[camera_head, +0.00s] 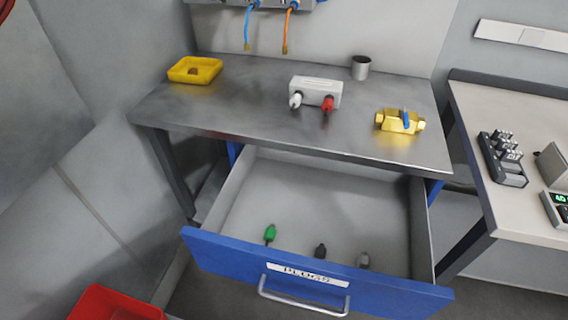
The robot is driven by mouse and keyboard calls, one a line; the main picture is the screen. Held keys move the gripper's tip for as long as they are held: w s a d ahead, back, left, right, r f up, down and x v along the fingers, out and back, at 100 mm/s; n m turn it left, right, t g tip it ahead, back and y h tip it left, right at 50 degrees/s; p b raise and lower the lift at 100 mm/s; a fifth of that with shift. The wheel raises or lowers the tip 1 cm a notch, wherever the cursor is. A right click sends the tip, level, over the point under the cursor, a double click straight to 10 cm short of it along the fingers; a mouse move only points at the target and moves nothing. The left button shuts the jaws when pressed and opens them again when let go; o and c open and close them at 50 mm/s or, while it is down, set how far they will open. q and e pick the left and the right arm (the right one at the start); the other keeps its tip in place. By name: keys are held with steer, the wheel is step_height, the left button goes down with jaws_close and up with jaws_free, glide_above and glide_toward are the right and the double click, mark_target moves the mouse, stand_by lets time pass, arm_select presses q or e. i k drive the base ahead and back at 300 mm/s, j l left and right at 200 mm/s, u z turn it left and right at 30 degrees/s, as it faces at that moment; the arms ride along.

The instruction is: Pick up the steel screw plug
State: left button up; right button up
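An open blue-fronted drawer (218,252) under the grey workbench holds several small plugs in a row near its front wall. A grey, metallic-looking plug (363,260), which looks like the steel screw plug, is the rightmost. A dark plug (320,251) is in the middle and a green plug (270,233) is at the left. The plugs stand apart from each other, and their lower parts are partly hidden by the drawer front. Neither of my grippers is in view.
On the workbench (225,105) are a yellow tray (208,64), a white block with white and red fittings (315,87), a brass valve (398,122) and a metal cup (361,68). A red bin (105,293) is at lower left. A side table (515,108) stands right.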

mark_target(363, 260)
steer(key=z, duration=0.8)
steer(key=l+u, duration=0.8)
steer(key=l, duration=0.2)
steer(key=i+u, duration=0.1)
steer(key=u, duration=0.3)
steer(key=l+u, duration=0.1)
steer(key=u, duration=0.25)
steer(key=i+l+u, duration=0.1)
steer(key=u, duration=0.3)
